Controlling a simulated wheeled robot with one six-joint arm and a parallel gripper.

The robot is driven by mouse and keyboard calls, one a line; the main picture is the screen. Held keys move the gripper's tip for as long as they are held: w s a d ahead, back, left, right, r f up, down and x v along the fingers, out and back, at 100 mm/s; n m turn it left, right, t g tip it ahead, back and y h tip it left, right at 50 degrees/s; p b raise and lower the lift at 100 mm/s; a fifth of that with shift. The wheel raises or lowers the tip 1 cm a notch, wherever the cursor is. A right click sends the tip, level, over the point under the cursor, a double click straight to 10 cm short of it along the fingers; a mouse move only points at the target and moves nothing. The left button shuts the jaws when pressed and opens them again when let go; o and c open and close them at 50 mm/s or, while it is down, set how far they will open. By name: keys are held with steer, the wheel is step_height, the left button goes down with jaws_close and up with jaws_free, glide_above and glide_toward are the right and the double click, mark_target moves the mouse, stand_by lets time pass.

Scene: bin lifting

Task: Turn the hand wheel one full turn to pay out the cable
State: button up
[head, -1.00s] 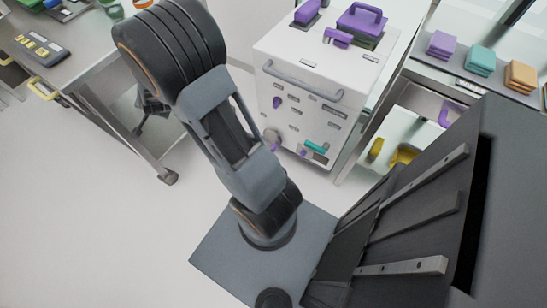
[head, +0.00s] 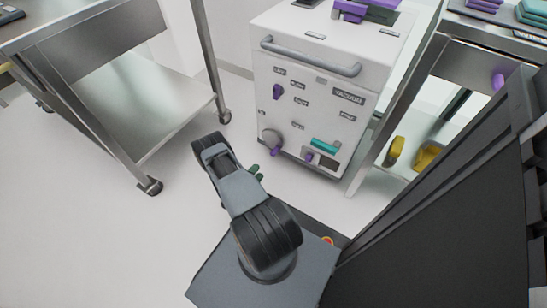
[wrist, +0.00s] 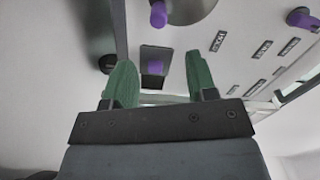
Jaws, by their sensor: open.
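The hand wheel (head: 268,136) is a grey disc with a purple handle (head: 275,151), low on the left of the white cabinet's front in the head view. In the wrist view a grey disc (wrist: 195,8) with a purple handle (wrist: 158,14) is cut off by the top edge. My gripper (wrist: 158,58) has green fingers spread apart with nothing held. Beyond the gap between them is a dark recess with a purple knob (wrist: 155,67). In the head view my gripper (head: 257,172) is partly hidden by my arm, low in front of the cabinet. No cable can be made out.
The white cabinet (head: 310,75) also carries a grey bar handle (head: 310,58), a purple knob (head: 277,91) and a teal handle (head: 325,145). A metal cart (head: 150,105) stands at left. A shelf with yellow items (head: 425,155) is at right. Floor at left is clear.

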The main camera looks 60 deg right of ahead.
mark_target(272, 155)
steer(key=d+b, duration=0.1)
steer(key=d, duration=0.3)
steer(key=d+b, duration=0.1)
steer(key=d, duration=0.3)
steer(key=d+b, duration=0.2)
steer(key=d, duration=0.2)
steer(key=shift+s+f, duration=0.25)
steer(key=shift+s, duration=0.05)
steer(key=shift+d+r, duration=0.1)
steer(key=shift+d, duration=0.6)
steer(key=shift+c, duration=0.3)
steer(key=c, duration=0.9)
steer(key=shift+o, duration=0.2)
